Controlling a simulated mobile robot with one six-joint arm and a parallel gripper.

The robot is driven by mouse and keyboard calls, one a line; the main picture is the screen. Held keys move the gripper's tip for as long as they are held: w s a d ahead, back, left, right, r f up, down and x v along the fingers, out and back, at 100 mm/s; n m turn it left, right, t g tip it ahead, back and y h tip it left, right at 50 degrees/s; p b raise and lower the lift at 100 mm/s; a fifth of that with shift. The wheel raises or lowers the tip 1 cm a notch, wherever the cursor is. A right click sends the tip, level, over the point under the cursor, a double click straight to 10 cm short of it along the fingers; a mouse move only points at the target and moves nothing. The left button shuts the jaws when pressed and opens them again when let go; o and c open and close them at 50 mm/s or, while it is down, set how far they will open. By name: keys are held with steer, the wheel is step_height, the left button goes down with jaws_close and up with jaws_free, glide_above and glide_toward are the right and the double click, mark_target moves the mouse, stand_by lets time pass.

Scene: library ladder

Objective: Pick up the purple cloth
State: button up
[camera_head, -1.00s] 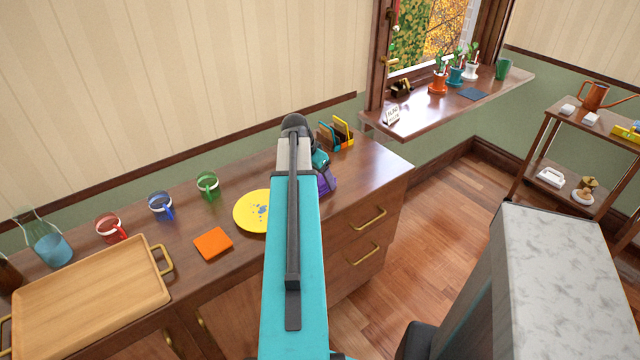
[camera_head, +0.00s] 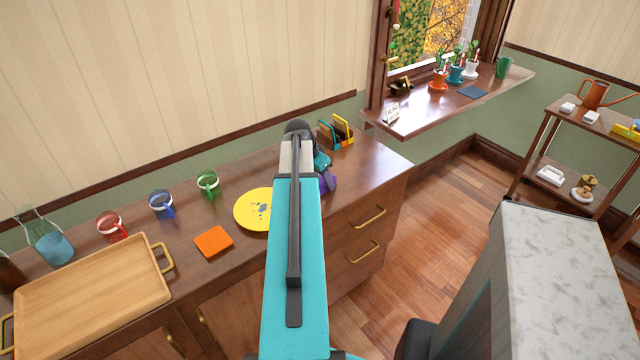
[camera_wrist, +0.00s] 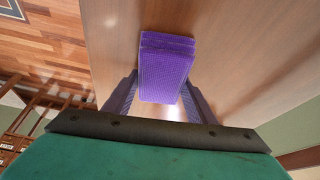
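The purple cloth (camera_wrist: 165,70) is a folded, layered pad in the wrist view. It lies between the two fingers of my gripper (camera_wrist: 160,84), whose tips press on its left and right sides. In the head view the purple cloth (camera_head: 329,182) shows just right of my arm, on or very close to the wooden cabinet top (camera_head: 365,165); I cannot tell whether it is clear of the surface. My arm hides part of it there, and most of my gripper.
A yellow plate (camera_head: 252,209), an orange cloth (camera_head: 213,241), several mugs and a wooden tray (camera_head: 95,295) are left of my arm. A card organizer (camera_head: 336,132) stands behind the purple cloth. The cabinet top is clear to the right.

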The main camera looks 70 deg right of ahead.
mark_target(322, 179)
steer(key=c, duration=0.6)
steer(key=shift+r, duration=0.15)
steer(key=shift+r+b, duration=0.55)
steer(key=shift+r, duration=0.9)
steer(key=shift+s+a+r, duration=0.1)
steer(key=shift+a+r, duration=0.05)
steer(key=shift+a, duration=0.1)
steer(key=s+a, duration=0.1)
steer(key=a, duration=0.2)
steer(key=s+a+b, duration=0.1)
steer(key=s+a, duration=0.1)
steer(key=a, duration=0.1)
steer(key=s+a+b, duration=0.1)
steer(key=s+a, duration=0.1)
steer(key=a, duration=0.1)
steer(key=shift+a+r, duration=0.1)
steer(key=shift+r, duration=0.25)
steer(key=shift+s+a+b, duration=0.1)
steer(key=shift+a+b, duration=0.05)
steer(key=shift+b, duration=1)
steer(key=a+b, duration=0.1)
steer(key=b, duration=0.1)
steer(key=s+b, duration=0.1)
steer(key=b, duration=0.1)
steer(key=shift+a, duration=0.35)
steer(key=shift+a+b, duration=0.15)
steer(key=shift+b, duration=0.75)
steer(key=shift+s+a+r+b, duration=0.1)
steer(key=shift+b, duration=0.3)
